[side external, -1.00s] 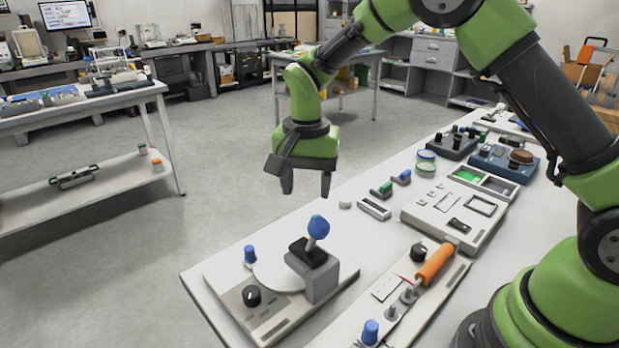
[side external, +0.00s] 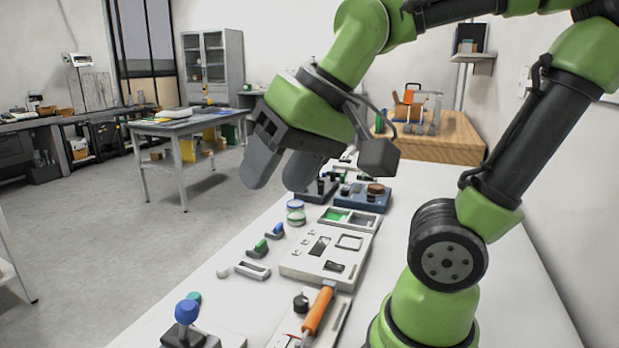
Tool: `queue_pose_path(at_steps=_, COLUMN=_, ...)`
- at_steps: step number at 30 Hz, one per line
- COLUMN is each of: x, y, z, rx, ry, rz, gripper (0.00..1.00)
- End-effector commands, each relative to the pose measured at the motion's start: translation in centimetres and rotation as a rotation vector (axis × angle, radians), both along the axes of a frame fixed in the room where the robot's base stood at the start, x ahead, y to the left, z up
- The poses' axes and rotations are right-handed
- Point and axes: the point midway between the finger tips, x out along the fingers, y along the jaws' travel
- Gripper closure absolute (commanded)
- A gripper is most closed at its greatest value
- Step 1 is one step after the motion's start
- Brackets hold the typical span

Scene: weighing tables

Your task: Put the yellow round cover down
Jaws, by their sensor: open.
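My gripper (side external: 277,178) is open in the side external view, high above the far left edge of the white table. Its two fingers point down with a gap between them, and nothing shows between them. I cannot make out a yellow round cover anywhere in this view. Two small round lids, one with a blue rim (side external: 295,205) and one with a green rim (side external: 296,217), lie on the table below the gripper. The fingers and the wrist hide part of the far end of the table.
A blue device with a brown round top (side external: 376,188) stands near the far end. A pale panel with square recesses (side external: 318,262) lies mid-table, with an orange-handled tool (side external: 318,310) in front. A blue-knobbed joystick (side external: 187,312) stands at the near left.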

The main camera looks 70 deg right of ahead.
Motion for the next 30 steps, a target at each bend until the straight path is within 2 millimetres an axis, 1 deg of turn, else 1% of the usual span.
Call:
queue_pose_path(at_steps=1, x=-1.2, y=0.0, z=0.0, rx=-0.008, ry=-0.039, rz=0.019, gripper=0.46)
queue_pose_path(at_steps=3, x=-2.4, y=0.0, z=-0.2, rx=-0.018, ry=-0.076, rz=0.043, gripper=0.46)
queue_pose_path(at_steps=7, x=-3.4, y=0.0, z=-0.6, rx=-0.031, ry=-0.112, rz=0.066, gripper=0.46)
queue_pose_path(at_steps=11, x=-3.7, y=0.0, z=-0.7, rx=-0.034, ry=-0.118, rz=0.073, gripper=0.46)
queue_pose_path(at_steps=30, x=-3.6, y=0.0, z=-0.6, rx=-0.032, ry=-0.117, rz=0.072, gripper=0.46)
